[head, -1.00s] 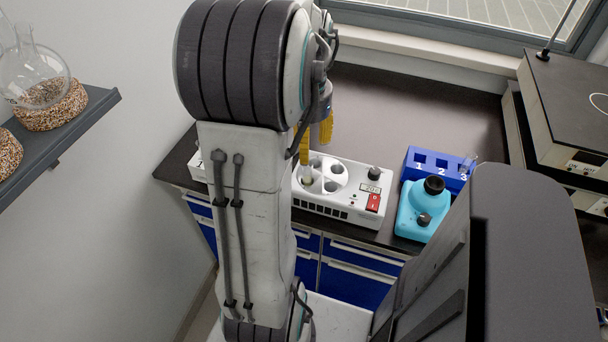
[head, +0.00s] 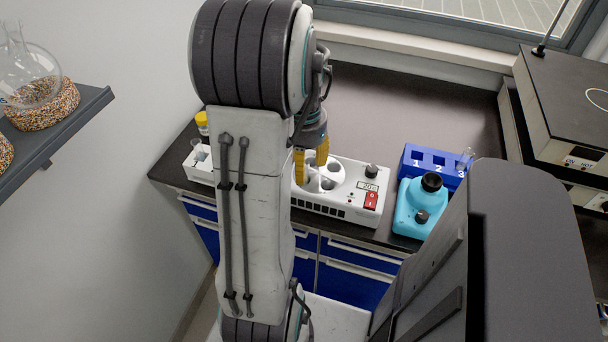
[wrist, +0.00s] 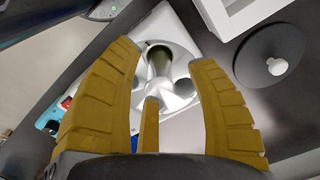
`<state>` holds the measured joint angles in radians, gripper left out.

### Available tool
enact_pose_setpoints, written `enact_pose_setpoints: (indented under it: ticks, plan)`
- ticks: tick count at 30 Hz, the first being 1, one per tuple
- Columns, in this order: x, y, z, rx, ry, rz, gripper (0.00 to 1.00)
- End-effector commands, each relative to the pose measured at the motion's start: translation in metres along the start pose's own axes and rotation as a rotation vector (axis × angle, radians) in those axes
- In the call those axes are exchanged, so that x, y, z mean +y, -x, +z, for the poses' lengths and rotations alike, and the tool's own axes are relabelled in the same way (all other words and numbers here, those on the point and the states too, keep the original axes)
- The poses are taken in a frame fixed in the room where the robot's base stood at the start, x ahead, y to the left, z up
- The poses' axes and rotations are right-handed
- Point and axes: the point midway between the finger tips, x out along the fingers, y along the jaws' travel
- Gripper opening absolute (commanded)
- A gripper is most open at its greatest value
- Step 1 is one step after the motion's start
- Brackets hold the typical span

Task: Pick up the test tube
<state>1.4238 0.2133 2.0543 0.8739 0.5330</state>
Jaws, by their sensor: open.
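The test tube (wrist: 158,58) appears in the wrist view as a clear, greenish round-mouthed tube in one hole of the white device's round holder. In the head view my gripper hides it. My gripper (wrist: 160,62) is open, with its yellow fingers spread around the tube's mouth in the picture; I cannot tell if any finger touches it. In the head view my gripper (head: 310,170) points down over the left part of the white device (head: 330,205), close to its holes. Another clear tube (head: 465,160) stands in slot 3 of the blue rack (head: 432,163).
A turquoise mixer (head: 420,207) stands right of the white device. A hot plate (head: 565,110) is at the far right. A yellow-capped bottle (head: 202,122) and a white box (head: 199,165) are at left. The back counter (head: 415,100) is clear.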

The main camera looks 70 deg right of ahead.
Motion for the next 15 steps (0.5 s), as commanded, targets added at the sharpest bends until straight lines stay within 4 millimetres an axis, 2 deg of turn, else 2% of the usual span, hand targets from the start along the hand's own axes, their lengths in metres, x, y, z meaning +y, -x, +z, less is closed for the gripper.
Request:
enact_pose_setpoints:
  ticks: [9,10,15]
  plan:
    - [0.0001,-0.0045,0.0003,-0.001,0.0,0.0,0.52]
    - [0.0001,-0.0045,0.0003,-0.001,0.0,0.0,0.55]
    - [0.0001,-0.0043,0.0002,0.0,0.0,0.0,0.39]
